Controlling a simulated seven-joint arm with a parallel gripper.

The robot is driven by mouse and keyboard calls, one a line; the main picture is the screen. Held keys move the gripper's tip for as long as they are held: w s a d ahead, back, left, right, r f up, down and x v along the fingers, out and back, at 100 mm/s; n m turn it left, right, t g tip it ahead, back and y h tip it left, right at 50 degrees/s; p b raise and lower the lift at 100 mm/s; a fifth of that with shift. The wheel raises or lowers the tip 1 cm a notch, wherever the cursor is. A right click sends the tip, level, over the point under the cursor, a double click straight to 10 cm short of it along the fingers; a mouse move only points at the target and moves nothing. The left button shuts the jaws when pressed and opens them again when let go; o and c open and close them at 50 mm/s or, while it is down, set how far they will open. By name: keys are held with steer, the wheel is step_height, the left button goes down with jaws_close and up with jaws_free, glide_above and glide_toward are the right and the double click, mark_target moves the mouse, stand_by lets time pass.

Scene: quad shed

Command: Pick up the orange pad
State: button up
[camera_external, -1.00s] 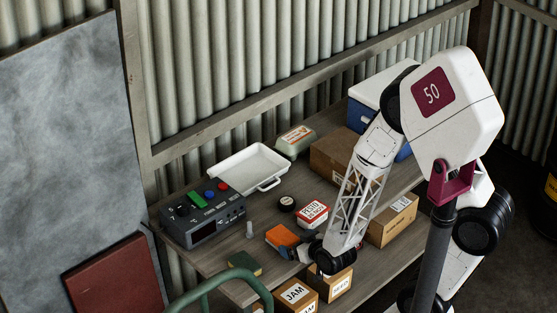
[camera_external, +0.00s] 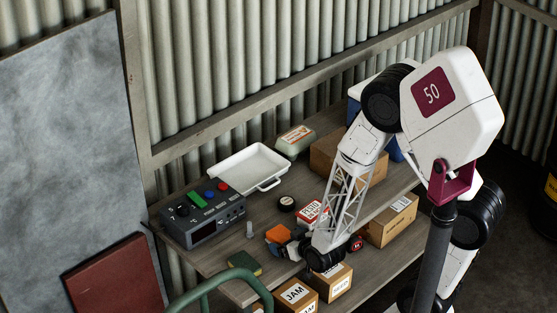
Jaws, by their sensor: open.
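The orange pad (camera_external: 277,234) lies on the grey wooden table (camera_external: 230,250), left of my arm's lower end. Its orange top shows at the left, while my gripper hides part of its right side. My gripper (camera_external: 290,244) is low over the table at the pad's right side, pointing left toward it. It is open. The fingertips are small and partly merged with the pad, so I cannot tell whether they touch it or stand around it.
A red-and-white tin (camera_external: 312,211) and a black round lid (camera_external: 286,204) sit behind the pad. A grey post (camera_external: 249,230), a green-yellow sponge (camera_external: 244,262) and a control box (camera_external: 203,216) are left. Jam boxes (camera_external: 296,293) stand in front. A white tray (camera_external: 250,168) lies behind.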

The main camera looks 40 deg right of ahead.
mark_target(288, 239)
steer(key=shift+w+f, duration=0.2)
steer(key=shift+w, duration=0.15)
steer(key=shift+c, duration=0.2)
steer(key=c, duration=1)
steer(key=shift+r, duration=0.25)
steer(key=shift+r, duration=0.9)
steer(key=shift+s+r, duration=0.35)
steer(key=shift+r, duration=0.35)
steer(key=s+d+r, duration=0.1)
steer(key=s, duration=1.4)
steer(key=shift+d+r, duration=0.2)
steer(key=shift+d, duration=0.2)
steer(key=shift+s, duration=0.1)
